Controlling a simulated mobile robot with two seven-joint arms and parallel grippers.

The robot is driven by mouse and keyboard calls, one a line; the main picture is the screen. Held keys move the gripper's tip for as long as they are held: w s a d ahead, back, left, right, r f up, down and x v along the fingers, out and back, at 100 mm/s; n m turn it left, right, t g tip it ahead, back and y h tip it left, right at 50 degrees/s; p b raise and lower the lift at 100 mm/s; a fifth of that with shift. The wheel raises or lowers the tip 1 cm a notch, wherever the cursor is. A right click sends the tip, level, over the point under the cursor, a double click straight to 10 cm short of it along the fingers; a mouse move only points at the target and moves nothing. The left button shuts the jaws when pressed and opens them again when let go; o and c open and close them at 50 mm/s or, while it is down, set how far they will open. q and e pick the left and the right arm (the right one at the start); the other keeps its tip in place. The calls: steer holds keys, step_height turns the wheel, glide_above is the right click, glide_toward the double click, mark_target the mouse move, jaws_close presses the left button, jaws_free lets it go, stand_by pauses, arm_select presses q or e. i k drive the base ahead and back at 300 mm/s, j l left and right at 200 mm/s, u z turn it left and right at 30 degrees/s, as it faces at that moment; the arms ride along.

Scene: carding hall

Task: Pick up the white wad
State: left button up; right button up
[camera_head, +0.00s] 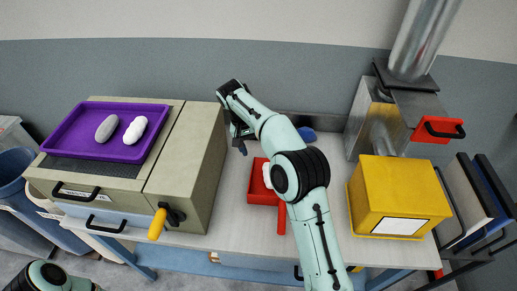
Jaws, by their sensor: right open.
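A white wad (135,130) lies on the right part of a purple tray (70,121), with a grey wad (107,128) close to its left. The tray rests on top of a beige machine (186,185). Another white piece (268,176) shows in a red pan (257,191), partly hidden by my right arm. My right gripper (241,148) is open, just right of the beige machine and behind the red pan, well away from the tray. My left gripper is out of view; only part of my left arm shows at the bottom left.
A yellow box (390,196) stands on the right of the pale table (233,225). Behind it is a metal duct (423,35) with a red part (437,130). A blue object (307,134) sits behind my right arm. An orange-handled crank (158,223) sticks out from the machine's front.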

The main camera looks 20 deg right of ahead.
mark_target(135, 131)
steer(key=k+j, duration=0.65)
steer(key=k, duration=0.25)
